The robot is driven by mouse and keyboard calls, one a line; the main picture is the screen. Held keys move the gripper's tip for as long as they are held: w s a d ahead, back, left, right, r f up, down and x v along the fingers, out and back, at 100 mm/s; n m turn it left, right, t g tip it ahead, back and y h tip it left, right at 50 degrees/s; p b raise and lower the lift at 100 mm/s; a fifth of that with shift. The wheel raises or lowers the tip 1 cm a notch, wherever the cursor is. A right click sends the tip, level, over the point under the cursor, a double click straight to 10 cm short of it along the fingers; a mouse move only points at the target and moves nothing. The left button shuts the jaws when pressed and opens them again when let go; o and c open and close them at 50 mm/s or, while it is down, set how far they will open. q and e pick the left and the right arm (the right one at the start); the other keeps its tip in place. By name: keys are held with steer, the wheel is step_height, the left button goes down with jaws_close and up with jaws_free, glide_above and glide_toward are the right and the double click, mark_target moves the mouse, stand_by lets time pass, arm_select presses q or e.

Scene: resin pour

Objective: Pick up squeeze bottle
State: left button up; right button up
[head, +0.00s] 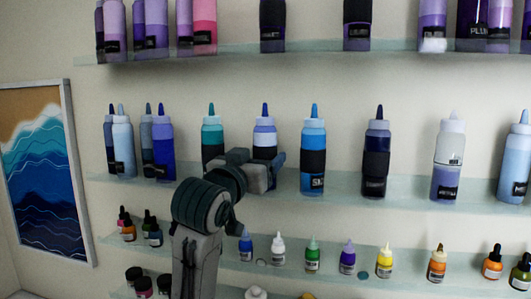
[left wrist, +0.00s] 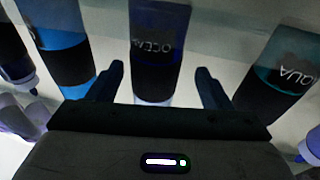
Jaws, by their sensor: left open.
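Squeeze bottles with pointed caps stand upright on the middle glass shelf. My left gripper (head: 270,170) is in front of the lower part of a pale blue bottle with a dark band (head: 265,135) and hides its base. In the left wrist view, my open left gripper (left wrist: 158,82) has one finger on each side of the dark blue bottle labelled "OCEA…" (left wrist: 160,45). Gaps show beside both fingers; how deep the bottle sits between them I cannot tell. My right gripper is not in view.
A teal bottle (head: 212,135) stands to the left and a bright blue bottle (head: 312,140) to the right, close to the gripper. The glass shelf (head: 400,198) runs below. Small dropper bottles (head: 312,255) stand on the shelf beneath. A wave picture (head: 45,170) hangs at left.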

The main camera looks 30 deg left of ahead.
mark_target(268, 151)
arm_select(q)
steer(key=w+p, duration=0.2)
steer(key=w, duration=0.1)
steer(key=shift+w+d+r, duration=0.15)
steer(key=shift+r, duration=0.2)
steer(key=shift+w, duration=0.25)
steer(key=shift+w+f, duration=0.15)
steer(key=c, duration=1)
steer(key=shift+c, duration=0.9)
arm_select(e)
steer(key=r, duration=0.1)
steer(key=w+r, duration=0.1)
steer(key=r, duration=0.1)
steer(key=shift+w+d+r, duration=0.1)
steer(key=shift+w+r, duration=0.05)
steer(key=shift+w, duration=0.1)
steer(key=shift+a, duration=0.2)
